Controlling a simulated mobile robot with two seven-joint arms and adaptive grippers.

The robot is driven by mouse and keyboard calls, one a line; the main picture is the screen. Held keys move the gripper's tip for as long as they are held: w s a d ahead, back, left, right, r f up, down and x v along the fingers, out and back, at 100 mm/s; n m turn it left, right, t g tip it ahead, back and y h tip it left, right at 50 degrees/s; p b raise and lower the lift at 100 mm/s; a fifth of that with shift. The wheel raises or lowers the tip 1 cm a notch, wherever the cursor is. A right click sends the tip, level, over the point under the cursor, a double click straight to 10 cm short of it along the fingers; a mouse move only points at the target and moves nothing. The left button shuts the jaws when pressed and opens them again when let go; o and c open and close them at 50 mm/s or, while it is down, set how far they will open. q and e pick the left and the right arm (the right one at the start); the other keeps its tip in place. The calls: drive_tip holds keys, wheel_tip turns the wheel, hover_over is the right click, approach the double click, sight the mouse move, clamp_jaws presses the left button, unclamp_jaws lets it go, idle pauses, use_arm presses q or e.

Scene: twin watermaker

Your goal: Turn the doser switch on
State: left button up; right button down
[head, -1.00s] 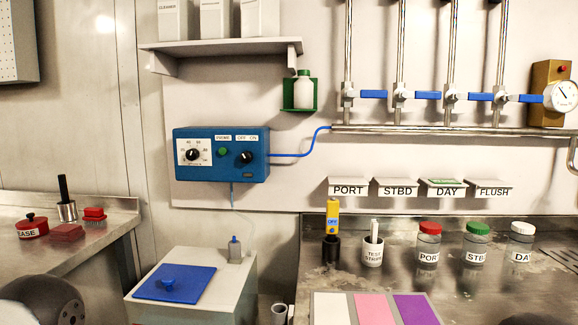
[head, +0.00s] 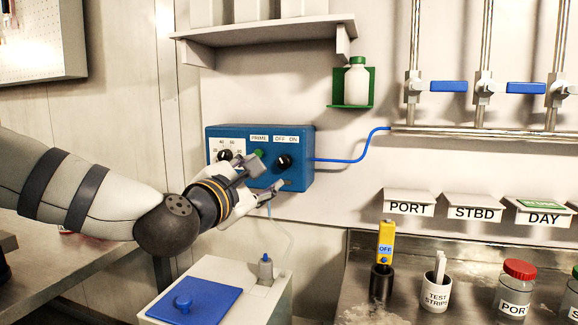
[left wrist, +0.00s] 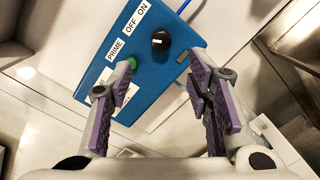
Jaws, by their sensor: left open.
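The blue doser box (head: 225,134) is on the wall in the head view, with a black switch knob (head: 284,162) under the labels OFF and ON. In the left wrist view the knob (left wrist: 160,41) has a small white mark, too small to tell which label it points at. My left gripper (head: 267,175) is open and empty in front of the box, just left of and below the knob. In the left wrist view its fingers (left wrist: 162,82) are spread, with the knob beyond them, apart from both. My right gripper is out of view.
The green PRIME button (head: 259,153) and a dial (head: 225,155) sit left of the knob, partly near my upper finger. A blue tube (head: 350,160) leaves the box at right. Below stands a white tank with a blue lid (head: 205,302). A shelf (head: 260,30) is above.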

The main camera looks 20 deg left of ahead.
sight(282, 163)
use_arm(q)
drive_tip(key=w, duration=0.3)
drive_tip(key=w+b, duration=0.1)
drive_tip(key=w, duration=0.2)
drive_tip(key=w+d, duration=0.1)
drive_tip(key=w, duration=0.2)
drive_tip(key=shift+w+f, duration=0.2)
drive_tip(key=shift+w, duration=0.15)
drive_tip(key=shift+w+r, duration=0.1)
drive_tip(key=shift+w, duration=0.2)
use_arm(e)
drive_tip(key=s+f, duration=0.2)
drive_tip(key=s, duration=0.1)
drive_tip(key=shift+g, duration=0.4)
use_arm(q)
clamp_jaws()
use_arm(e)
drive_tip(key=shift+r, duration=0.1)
